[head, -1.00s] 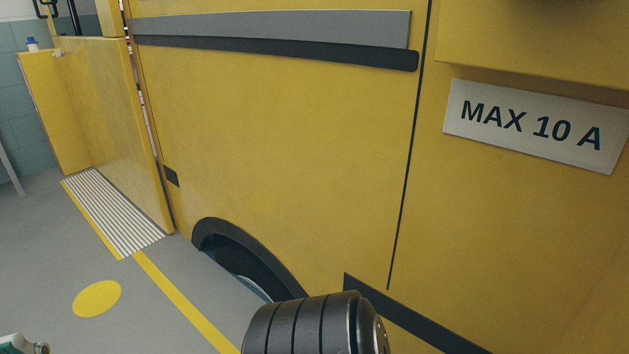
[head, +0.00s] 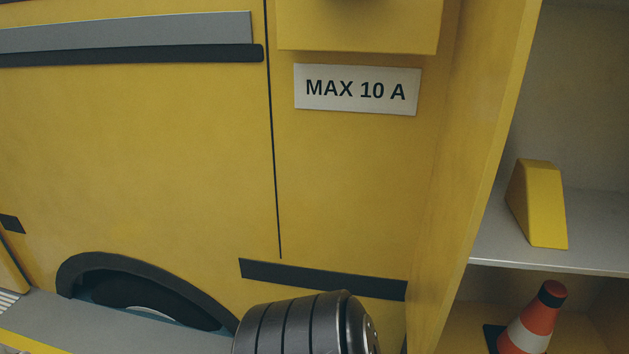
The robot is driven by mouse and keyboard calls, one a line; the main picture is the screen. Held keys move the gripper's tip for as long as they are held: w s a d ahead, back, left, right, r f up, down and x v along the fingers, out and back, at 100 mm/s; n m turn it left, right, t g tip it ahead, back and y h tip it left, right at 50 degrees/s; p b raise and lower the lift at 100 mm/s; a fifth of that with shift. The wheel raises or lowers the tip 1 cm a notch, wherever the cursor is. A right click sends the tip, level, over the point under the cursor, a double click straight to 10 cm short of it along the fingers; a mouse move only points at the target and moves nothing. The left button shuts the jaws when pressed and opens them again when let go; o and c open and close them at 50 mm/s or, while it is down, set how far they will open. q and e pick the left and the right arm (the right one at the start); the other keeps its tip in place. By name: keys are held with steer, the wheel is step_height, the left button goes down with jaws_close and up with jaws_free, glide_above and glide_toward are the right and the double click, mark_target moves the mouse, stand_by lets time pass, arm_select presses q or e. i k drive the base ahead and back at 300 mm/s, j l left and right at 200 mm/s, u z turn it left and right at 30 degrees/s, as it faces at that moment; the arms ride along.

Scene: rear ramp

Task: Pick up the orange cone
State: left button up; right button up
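The orange cone (head: 539,318) is at the lower right of the head view, in the lower compartment of an open shelf. It has a dark tip, a pale band and a dark base. It leans to the right in the picture, and its lower part is cut off by the frame edge. A dark ribbed part of my own arm shows at the bottom centre, apart from the cone. Neither gripper's fingers show.
A yellow wedge (head: 537,205) stands on the grey shelf board (head: 600,247) above the cone. A yellow side panel (head: 468,180) borders the shelf on the left. A yellow vehicle wall with a "MAX 10 A" sign (head: 356,90) and a wheel arch (head: 150,275) fills the left and middle.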

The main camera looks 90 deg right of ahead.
mark_target(531, 332)
steer(key=z, duration=4.25)
steer(key=k+l+u, duration=0.2)
steer(key=u, duration=0.3)
steer(key=k+l+u, duration=0.25)
steer(key=u, duration=0.25)
steer(key=k+l+u, duration=0.1)
steer(key=k+u, duration=0.2)
steer(key=u, duration=0.2)
